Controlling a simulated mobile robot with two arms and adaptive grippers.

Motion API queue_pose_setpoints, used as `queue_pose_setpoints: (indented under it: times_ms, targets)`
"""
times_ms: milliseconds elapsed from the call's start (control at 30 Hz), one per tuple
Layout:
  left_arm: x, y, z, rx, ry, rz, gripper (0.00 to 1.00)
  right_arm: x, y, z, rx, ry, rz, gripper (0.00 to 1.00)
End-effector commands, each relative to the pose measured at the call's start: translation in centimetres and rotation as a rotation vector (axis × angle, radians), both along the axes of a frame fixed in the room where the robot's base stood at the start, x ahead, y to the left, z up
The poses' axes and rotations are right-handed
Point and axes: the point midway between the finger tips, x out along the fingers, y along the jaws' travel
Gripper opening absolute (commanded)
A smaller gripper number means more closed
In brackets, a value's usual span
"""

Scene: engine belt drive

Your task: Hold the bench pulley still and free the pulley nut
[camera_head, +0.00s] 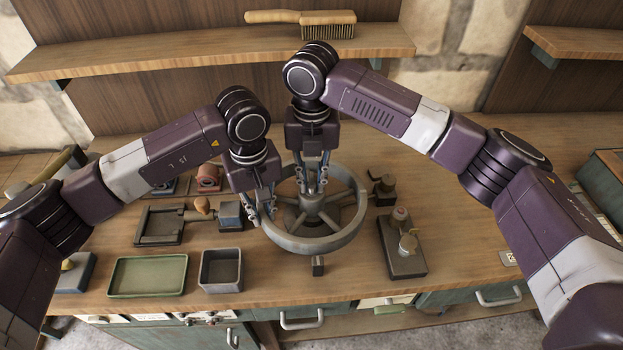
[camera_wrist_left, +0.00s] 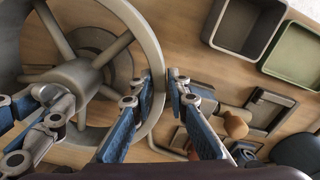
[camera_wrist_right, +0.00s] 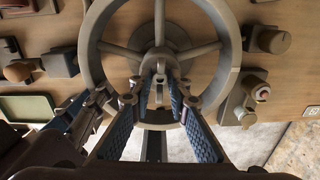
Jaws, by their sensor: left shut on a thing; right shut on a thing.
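The bench pulley (camera_head: 335,240) is a large grey spoked wheel lying flat on the bench. Its rim also shows in the left wrist view (camera_wrist_left: 146,32) and the right wrist view (camera_wrist_right: 232,80). My left gripper (camera_head: 262,216) is shut on the left side of the rim, with one blue-padded finger on each side of it. My right gripper (camera_head: 313,190) points straight down at the hub, and its fingers are closed in at the centre in the right wrist view (camera_wrist_right: 160,80). The pulley nut is mostly hidden between those fingers, so its seating cannot be told.
A green tray (camera_head: 147,291) and a grey bin (camera_head: 208,286) stand at the front left. A block with knobs (camera_head: 411,266) is right of the pulley. A small dark block (camera_head: 318,265) sits in front. A brush (camera_head: 327,24) lies on the upper shelf. Bench at far right is fairly clear.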

Motion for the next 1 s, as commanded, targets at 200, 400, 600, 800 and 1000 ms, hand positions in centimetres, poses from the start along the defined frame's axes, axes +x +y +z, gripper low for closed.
queue_pose_setpoints:
  times_ms: [200, 400, 600, 800, 1000]
  targets:
    - [-0.04, -0.46, 0.18, -0.011, -0.003, -0.008, 0.00, 0.17, 0.26, 0.23, 0.008, -0.007, 0.060, 0.00]
    - [-0.03, -0.48, 0.20, -0.012, -0.003, -0.008, 0.00, 0.18, 0.28, 0.25, 0.009, -0.008, 0.075, 0.00]
    - [-0.01, -0.49, 0.21, -0.012, -0.003, -0.008, 0.00, 0.19, 0.31, 0.27, 0.009, -0.008, 0.076, 0.00]
    - [0.00, -0.51, 0.23, -0.013, -0.004, -0.007, 0.00, 0.18, 0.29, 0.28, 0.008, -0.008, 0.075, 0.26]
    - [-0.01, -0.48, 0.22, -0.012, -0.003, -0.007, 0.00, 0.09, 0.16, 0.15, 0.005, -0.004, 0.074, 0.34]
